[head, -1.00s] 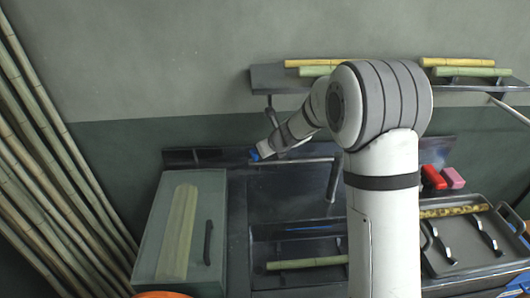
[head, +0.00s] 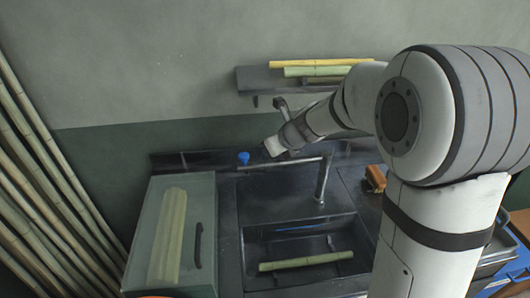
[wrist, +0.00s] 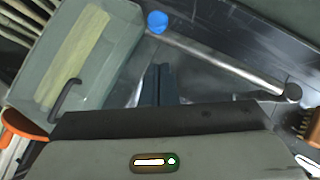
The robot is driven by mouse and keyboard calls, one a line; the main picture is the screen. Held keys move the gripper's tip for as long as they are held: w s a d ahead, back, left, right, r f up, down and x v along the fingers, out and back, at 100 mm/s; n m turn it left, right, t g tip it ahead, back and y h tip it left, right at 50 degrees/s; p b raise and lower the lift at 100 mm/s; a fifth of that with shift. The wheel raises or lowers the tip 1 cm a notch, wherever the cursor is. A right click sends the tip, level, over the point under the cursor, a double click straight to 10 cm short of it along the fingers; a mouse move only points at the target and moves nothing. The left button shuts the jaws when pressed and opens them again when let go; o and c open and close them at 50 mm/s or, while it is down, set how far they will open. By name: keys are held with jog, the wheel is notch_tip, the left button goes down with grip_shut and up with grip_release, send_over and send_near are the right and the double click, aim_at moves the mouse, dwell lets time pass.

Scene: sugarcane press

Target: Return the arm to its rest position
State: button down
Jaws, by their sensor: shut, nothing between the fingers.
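My arm stands large at the right of the head view. My gripper (head: 274,146) is raised above the faucet at the back of the counter, holding nothing. In the wrist view its dark fingers (wrist: 160,84) are together, with bare counter behind them. The fingers are small and partly unclear in the head view.
A metal faucet (head: 293,162) and a blue knob (head: 243,158) are close below my gripper. A sink (head: 255,278) holds a green cane (head: 306,261). A clear-lidded box (head: 142,239) stands left. A shelf (head: 249,80) with canes hangs behind. Tall canes (head: 30,165) lean at left.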

jog(key=s+d+n+g+h+b, duration=0.1)
jog(key=s+d+n, duration=0.3)
jog(key=s+n, duration=0.5)
jog(key=s+d+n+g+h+b, duration=0.1)
jog(key=s+d+n+h, duration=0.1)
jog(key=s+d+n, duration=0.3)
jog(key=s+d+n+g+h+b, duration=0.1)
jog(key=s+d+n, duration=0.4)
jog(key=s+n, duration=0.9)
jog(key=shift+s+d+h, duration=0.2)
jog(key=shift+s+h, duration=0.4)
jog(key=shift+h, duration=0.2)
